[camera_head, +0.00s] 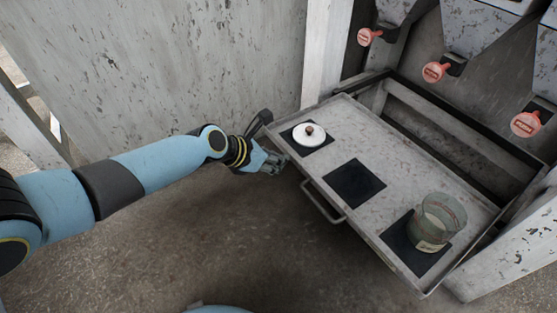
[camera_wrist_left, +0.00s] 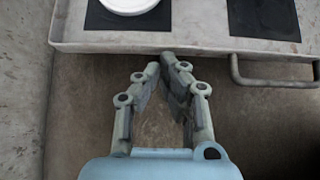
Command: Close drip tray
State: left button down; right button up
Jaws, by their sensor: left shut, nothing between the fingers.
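The drip tray (camera_head: 325,160) is a scuffed grey-white sliding tray, pulled out from the dispenser frame. A bar handle (camera_head: 322,203) is on its front face, and it also shows in the left wrist view (camera_wrist_left: 272,83). My left gripper (camera_head: 280,163) is at the tray's front edge, near its left end and left of the handle. In the left wrist view its fingertips (camera_wrist_left: 162,62) are together and empty, close to the tray's front face; I cannot tell whether they touch it. My right gripper is not in view.
On the tray are black square pads (camera_head: 355,183), a white lid-like disc with a brown knob (camera_head: 309,135) and a glass container (camera_head: 437,222). Red-handled taps (camera_head: 434,71) hang above the tray. A scuffed wall panel (camera_head: 170,70) stands behind my left arm. The floor before the tray is clear.

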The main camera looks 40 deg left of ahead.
pick_arm(q)
jog(key=shift+w+d, duration=0.1)
jog(key=shift+w, duration=0.15)
